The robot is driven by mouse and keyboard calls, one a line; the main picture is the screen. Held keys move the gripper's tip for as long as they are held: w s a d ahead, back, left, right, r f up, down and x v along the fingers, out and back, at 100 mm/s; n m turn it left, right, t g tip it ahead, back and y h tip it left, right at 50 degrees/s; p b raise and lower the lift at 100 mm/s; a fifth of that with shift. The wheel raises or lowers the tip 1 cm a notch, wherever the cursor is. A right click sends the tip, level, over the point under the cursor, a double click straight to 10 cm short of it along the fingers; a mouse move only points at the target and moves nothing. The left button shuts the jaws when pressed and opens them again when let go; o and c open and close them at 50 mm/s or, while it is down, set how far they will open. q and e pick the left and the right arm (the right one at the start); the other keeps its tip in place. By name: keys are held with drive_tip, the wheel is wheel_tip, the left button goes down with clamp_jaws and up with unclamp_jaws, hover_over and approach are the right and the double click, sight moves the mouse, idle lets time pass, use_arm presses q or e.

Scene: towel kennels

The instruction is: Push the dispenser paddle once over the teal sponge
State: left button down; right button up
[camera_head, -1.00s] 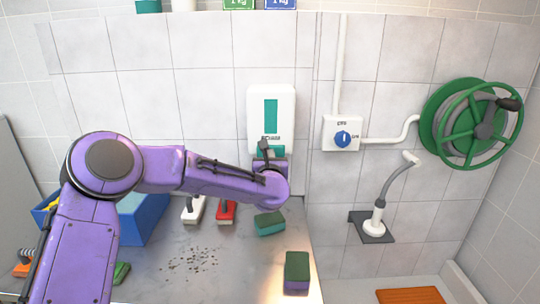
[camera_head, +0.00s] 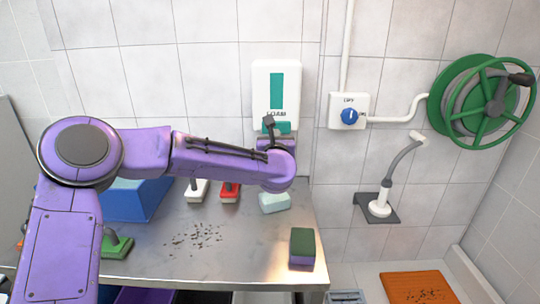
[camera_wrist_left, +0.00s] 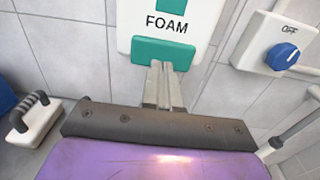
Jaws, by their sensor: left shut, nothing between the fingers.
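The white dispenser (camera_head: 263,98), lettered FOAM, hangs on the tiled wall above the counter. Its teal paddle (camera_head: 284,127) shows at its lower edge, and also in the left wrist view (camera_wrist_left: 165,52). My left gripper (camera_wrist_left: 163,84) is shut and empty, with its fingertips at the paddle's lower edge; I cannot tell whether they press it. In the head view the left gripper (camera_head: 271,137) is mostly hidden by its own wrist. The teal sponge (camera_head: 274,203) lies on the counter below the dispenser, its top pale and whitish, like foam. My right gripper is not in view.
A second sponge, green over purple (camera_head: 302,247), lies near the counter's front right edge. A white brush (camera_head: 197,192), a red brush (camera_head: 229,192) and a blue bin (camera_head: 135,200) stand left of the teal sponge. Dark crumbs (camera_head: 193,238) lie mid-counter. A blue-knobbed switch (camera_head: 349,112) is right of the dispenser.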

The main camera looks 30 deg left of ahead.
use_arm(q)
drive_tip(key=b+v, duration=0.2)
drive_tip(key=v, duration=0.7)
